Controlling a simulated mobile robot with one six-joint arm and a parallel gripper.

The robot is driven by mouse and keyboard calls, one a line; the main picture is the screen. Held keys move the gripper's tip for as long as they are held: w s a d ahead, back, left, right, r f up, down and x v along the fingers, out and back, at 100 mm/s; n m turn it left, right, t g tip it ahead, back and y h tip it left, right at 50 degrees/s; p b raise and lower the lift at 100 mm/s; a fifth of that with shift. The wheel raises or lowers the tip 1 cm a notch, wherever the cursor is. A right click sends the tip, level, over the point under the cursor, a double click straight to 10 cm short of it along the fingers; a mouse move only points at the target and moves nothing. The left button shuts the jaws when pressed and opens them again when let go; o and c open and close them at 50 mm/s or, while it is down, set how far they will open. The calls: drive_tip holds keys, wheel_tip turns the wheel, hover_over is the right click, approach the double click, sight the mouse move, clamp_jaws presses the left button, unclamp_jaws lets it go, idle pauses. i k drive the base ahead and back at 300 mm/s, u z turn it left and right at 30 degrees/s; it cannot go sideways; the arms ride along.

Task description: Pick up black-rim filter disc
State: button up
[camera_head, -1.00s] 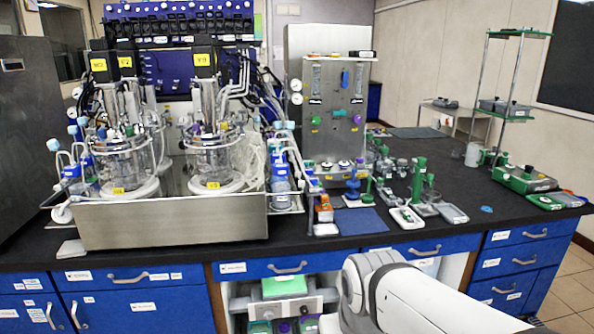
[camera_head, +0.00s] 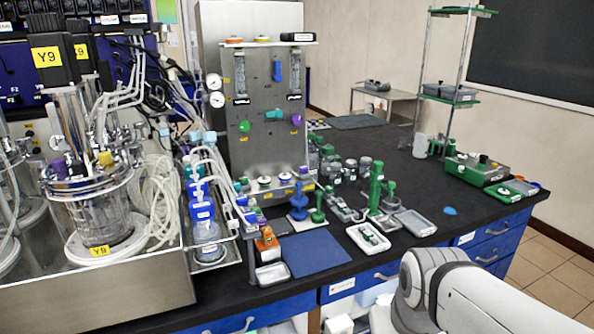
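I cannot pick out the black-rim filter disc for certain. Several small round pieces with pale tops and coloured or dark rims sit in a row at the foot of the steel panel unit (camera_head: 262,150); one pale-topped piece (camera_head: 265,181) is among them, but its rim colour is too small to tell. My gripper is out of view; only a white link of my arm shows at the lower right.
The twin glass vessels (camera_head: 100,205) stand in a steel tray at the left. A blue mat (camera_head: 316,254), a white tray (camera_head: 368,238) and a grey tray (camera_head: 415,222) lie near the black bench's front edge. The bench (camera_head: 455,186) has free room toward the right.

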sight(265, 181)
drive_tip(key=u, duration=0.05)
drive_tip(key=i, duration=1.25)
drive_tip(key=u, duration=0.75)
